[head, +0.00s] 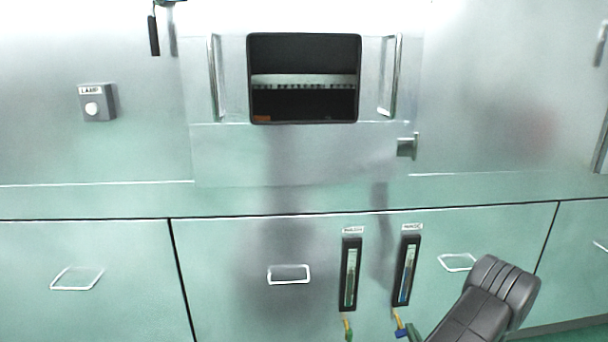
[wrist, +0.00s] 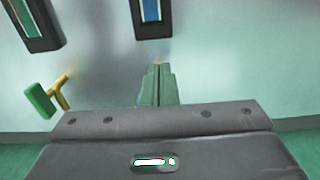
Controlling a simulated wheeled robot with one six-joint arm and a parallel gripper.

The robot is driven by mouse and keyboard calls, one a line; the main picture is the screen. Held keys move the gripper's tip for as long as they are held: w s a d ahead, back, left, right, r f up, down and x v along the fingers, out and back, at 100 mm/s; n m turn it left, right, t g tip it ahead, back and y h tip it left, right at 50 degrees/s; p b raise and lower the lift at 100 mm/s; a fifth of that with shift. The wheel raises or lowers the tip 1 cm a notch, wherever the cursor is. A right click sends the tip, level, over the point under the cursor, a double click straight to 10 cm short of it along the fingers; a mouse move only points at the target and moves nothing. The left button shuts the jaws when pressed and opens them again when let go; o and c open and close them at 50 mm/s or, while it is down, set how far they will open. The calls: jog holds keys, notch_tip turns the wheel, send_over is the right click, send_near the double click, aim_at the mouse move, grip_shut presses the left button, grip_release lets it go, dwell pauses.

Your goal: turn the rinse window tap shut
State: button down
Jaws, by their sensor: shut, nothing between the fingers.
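Two small taps sit below two upright gauges. The left tap has a yellow stem and a green handle (head: 349,334), also seen in the wrist view (wrist: 40,100) at the left. The right tap has a yellow stem and a blue handle (head: 400,332); in the wrist view it is mostly hidden behind my fingers. The labels are too small to read, so I cannot tell which tap is the rinse window one. My gripper (wrist: 158,70) is shut and empty, its fingertips below the right gauge and close by the right tap. I cannot tell whether they touch.
The left gauge (head: 350,274) and right gauge (head: 407,270) stand out from the cabinet front. Drawer handles (head: 289,274) flank them. Above are a dark window opening (head: 304,105), two upright bars and a lamp switch box (head: 98,102). The panel face between is mostly bare.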

jog(key=s, duration=0.6)
jog(key=shift+d, duration=0.25)
